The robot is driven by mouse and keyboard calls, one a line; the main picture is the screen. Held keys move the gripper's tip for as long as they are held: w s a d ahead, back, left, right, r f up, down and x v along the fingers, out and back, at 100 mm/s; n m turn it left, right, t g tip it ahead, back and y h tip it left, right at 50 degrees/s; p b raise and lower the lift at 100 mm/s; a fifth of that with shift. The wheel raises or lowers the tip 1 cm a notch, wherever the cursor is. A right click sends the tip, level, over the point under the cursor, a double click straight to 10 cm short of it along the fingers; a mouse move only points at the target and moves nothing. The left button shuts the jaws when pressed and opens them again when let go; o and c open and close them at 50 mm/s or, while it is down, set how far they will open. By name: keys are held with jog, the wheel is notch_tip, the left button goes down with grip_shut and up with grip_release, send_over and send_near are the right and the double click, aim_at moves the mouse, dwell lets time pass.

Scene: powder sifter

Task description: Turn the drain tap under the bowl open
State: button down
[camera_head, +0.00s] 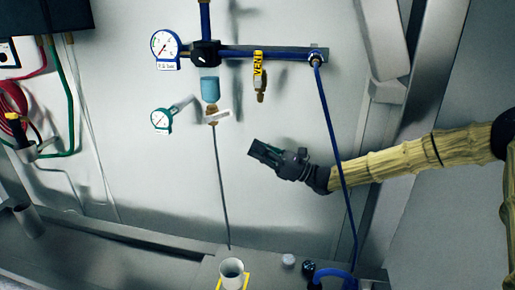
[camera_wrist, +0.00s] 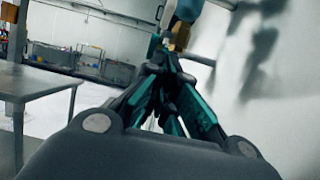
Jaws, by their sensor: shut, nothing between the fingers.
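The blue bowl (camera_head: 210,90) hangs under the dark regulator on the wall pipe. Below it is the brass drain tap (camera_head: 211,112), with a pale lever or tag (camera_head: 219,116) slanting to its right. A thin grey tube runs down from the tap. My gripper (camera_head: 256,149) is shut and empty, to the right of and lower than the tap, clearly apart from it in the picture. In the wrist view, the closed fingers (camera_wrist: 166,62) point toward the bowl (camera_wrist: 187,10) and the brass part (camera_wrist: 180,36) at the top; the fingers partly cover what lies below.
A large gauge (camera_head: 165,45) and a small gauge (camera_head: 161,120) sit left of the bowl. The yellow-tagged vent valve (camera_head: 260,75) hangs right of it. A blue hose (camera_head: 334,140) runs down by my arm. A cup (camera_head: 232,270) stands below the tube.

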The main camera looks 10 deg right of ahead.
jog(key=p, duration=0.2)
send_near(215, 120)
notch_tip(215, 120, down, 3)
jog(key=w+a, duration=0.2)
jog(key=shift+w+a+r+p, duration=0.1)
jog(key=shift+a+r+p, duration=0.2)
jog(key=shift+r, duration=0.35)
jog(key=shift+w+a+r+p, duration=0.1)
jog(key=shift+a+r+p, duration=0.2)
jog(key=shift+r, duration=0.35)
jog(key=shift+w+a+r+p, duration=0.1)
jog(key=shift+a+r+p, duration=0.2)
jog(key=shift+r, duration=0.35)
